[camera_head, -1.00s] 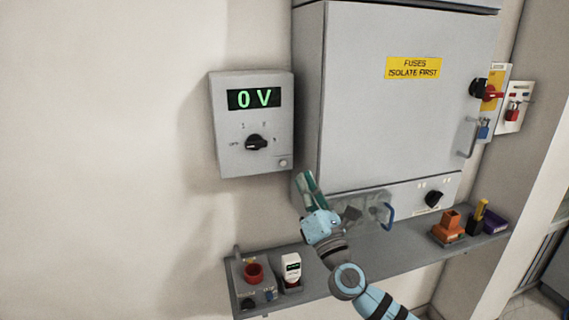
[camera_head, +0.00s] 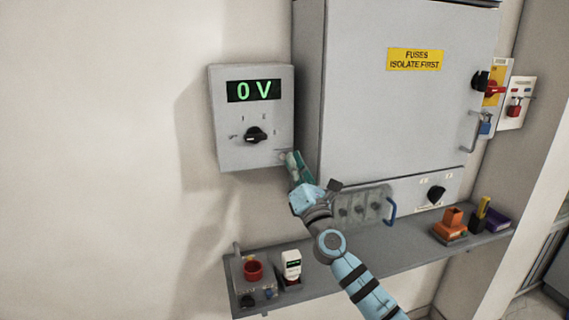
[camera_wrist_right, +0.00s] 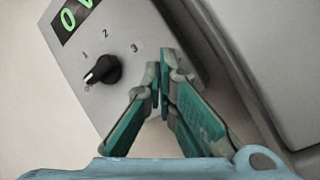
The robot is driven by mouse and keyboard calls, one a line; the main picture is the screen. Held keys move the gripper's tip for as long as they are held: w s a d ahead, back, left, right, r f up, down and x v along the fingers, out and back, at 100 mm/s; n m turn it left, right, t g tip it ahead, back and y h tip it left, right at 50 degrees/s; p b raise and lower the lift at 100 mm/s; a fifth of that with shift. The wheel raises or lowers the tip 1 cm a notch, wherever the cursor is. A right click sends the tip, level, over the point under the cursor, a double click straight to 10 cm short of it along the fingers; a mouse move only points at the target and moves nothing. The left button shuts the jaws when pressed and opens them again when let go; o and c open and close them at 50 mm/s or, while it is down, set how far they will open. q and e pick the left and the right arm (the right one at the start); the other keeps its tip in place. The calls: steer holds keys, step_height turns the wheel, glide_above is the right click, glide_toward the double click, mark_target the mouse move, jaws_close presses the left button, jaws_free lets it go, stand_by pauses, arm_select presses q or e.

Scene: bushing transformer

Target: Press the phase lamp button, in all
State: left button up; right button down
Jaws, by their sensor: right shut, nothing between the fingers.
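A grey meter box (camera_head: 226,148) on the wall has a green display (camera_head: 253,91) reading 0 V and a black selector knob (camera_head: 256,135). The knob also shows in the right wrist view (camera_wrist_right: 102,71). My right gripper (camera_head: 287,156) is shut and empty, its tips at the lower right corner of this box. In the right wrist view the green fingers (camera_wrist_right: 160,68) meet in front of that corner. They hide the small button there, and I cannot tell whether they touch it. My left gripper is in no view.
Below runs a shelf (camera_head: 345,265) with a red button unit (camera_head: 253,270), a white tester (camera_head: 291,264) and an orange holder (camera_head: 452,222). The wall at left is clear.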

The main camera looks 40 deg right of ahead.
steer(key=shift+w+d, duration=0.1)
steer(key=shift+w, duration=0.35)
stand_by(1.1)
steer(key=shift+w+d+b, duration=0.15)
steer(key=shift+w+b, duration=0.2)
steer(key=shift+w, duration=0.1)
steer(key=shift+w+d+b, duration=0.1)
steer(key=shift+w+b, duration=0.2)
stand_by(0.5)
stand_by(0.4)
steer(key=shift+s+a+p, duration=0.25)
steer(key=shift+s+p, duration=0.2)
steer(key=shift+s, duration=0.35)
